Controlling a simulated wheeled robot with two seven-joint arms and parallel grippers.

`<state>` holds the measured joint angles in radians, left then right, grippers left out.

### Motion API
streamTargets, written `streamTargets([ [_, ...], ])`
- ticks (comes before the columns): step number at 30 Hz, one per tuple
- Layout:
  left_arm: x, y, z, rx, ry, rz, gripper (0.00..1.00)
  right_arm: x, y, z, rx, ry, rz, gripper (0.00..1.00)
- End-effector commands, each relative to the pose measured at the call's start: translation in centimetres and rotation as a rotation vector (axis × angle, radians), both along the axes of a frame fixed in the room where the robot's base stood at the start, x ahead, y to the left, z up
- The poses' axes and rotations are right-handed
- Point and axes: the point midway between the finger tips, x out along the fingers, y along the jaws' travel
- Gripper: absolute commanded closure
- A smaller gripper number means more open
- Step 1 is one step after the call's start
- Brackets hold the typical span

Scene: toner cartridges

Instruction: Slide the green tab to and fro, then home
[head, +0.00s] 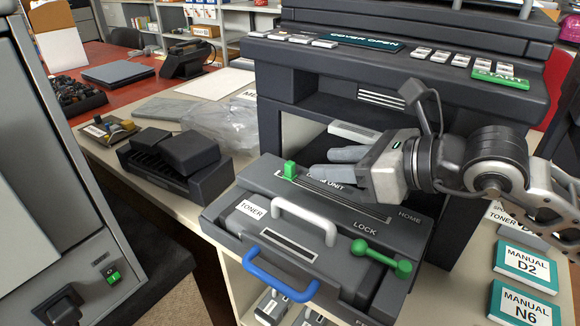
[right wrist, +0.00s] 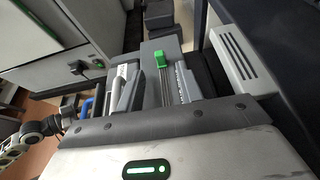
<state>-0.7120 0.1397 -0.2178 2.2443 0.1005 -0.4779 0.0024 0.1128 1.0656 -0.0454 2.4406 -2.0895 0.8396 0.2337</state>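The green tab (head: 290,170) stands upright at the left end of a long slot in the dark grey drum unit (head: 240,209), away from the printed HOME label (head: 409,217) at the slot's right end. The tab also shows in the right wrist view (right wrist: 160,60). My right gripper (head: 321,163) is over the unit with its two pale grey fingers pointing left, slightly apart. They are just right of the tab with nothing visible between them; touching it is not apparent.
A white handle (head: 304,217), a blue handle (head: 277,274) and a green lock lever (head: 381,258) stand out in front of the slot. The printer (head: 420,85) rises behind. A black cartridge (head: 175,160) and a clear bag (head: 222,125) lie to the left.

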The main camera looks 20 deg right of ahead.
Motion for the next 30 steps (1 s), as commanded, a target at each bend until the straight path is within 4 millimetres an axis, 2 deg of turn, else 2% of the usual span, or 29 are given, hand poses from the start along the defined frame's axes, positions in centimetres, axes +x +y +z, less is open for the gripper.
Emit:
streamTargets([
  [2,0.0,0.0,0.4,0.0,0.004,0.001,0.64,0.7,0.8,0.1,0.002,-0.002,0.005,0.64],
  [13,0.0,0.1,0.7,-0.003,0.018,0.004,0.64,5.4,4.4,-2.6,0.002,0.0,0.004,0.64],
  [19,-0.1,0.1,0.3,-0.001,0.027,0.005,0.64,6.3,5.1,-3.2,-0.002,0.0,0.004,0.64],
  [27,0.0,0.1,0.4,-0.001,0.024,0.007,0.64,6.3,5.1,-3.3,-0.003,-0.001,0.004,0.64],
  [30,0.0,0.1,0.5,-0.002,0.022,0.007,0.64,6.3,5.1,-3.3,-0.002,0.0,0.004,0.91],
])
